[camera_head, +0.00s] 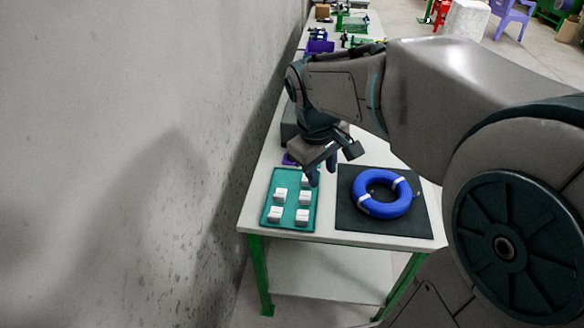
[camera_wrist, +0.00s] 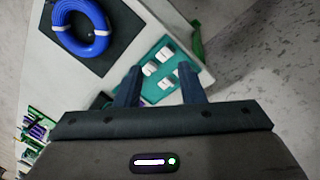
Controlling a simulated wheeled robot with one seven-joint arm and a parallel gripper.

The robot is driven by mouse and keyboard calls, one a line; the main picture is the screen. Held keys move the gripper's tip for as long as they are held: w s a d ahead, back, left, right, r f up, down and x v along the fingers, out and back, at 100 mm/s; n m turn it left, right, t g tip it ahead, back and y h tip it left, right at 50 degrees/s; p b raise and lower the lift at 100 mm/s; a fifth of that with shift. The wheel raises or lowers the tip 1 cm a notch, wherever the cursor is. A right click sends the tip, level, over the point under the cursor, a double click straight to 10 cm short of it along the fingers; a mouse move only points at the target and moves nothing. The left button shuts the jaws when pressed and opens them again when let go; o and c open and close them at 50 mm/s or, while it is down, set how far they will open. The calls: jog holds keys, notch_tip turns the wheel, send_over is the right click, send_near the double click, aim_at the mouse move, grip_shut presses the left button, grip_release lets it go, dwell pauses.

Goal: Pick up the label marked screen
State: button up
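Several small white labels stand on a teal tray (camera_head: 267,215) at the front left of the table; one is the near-right label (camera_head: 302,217). The print on them is too small to read, so I cannot tell which is marked screen. In the wrist view the labels (camera_wrist: 149,69) and the tray (camera_wrist: 182,47) lie beyond my fingers. My gripper (camera_head: 322,178) is above the tray's back right part, pointing down, and hides part of a label there. In the wrist view my gripper (camera_wrist: 160,82) has its two fingers apart, with nothing held between them.
A coiled blue cable (camera_head: 369,205) with white ties lies on a black mat (camera_head: 358,230) right of the tray. The white table (camera_head: 258,192) stands beside a grey wall (camera_head: 120,120). More items (camera_head: 318,46) lie at the table's far end.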

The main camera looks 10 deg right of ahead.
jog(key=w+a+f+n+g+h+b, duration=0.1)
jog(key=w+a+f+n+b, duration=0.25)
jog(key=w, duration=0.55)
jog(key=n+g+h+b, duration=0.2)
jog(key=n, duration=0.3)
send_near(306, 199)
jog(key=x, duration=0.8)
jog(key=shift+d+f, duration=0.1)
jog(key=shift+f, duration=0.15)
grip_shut()
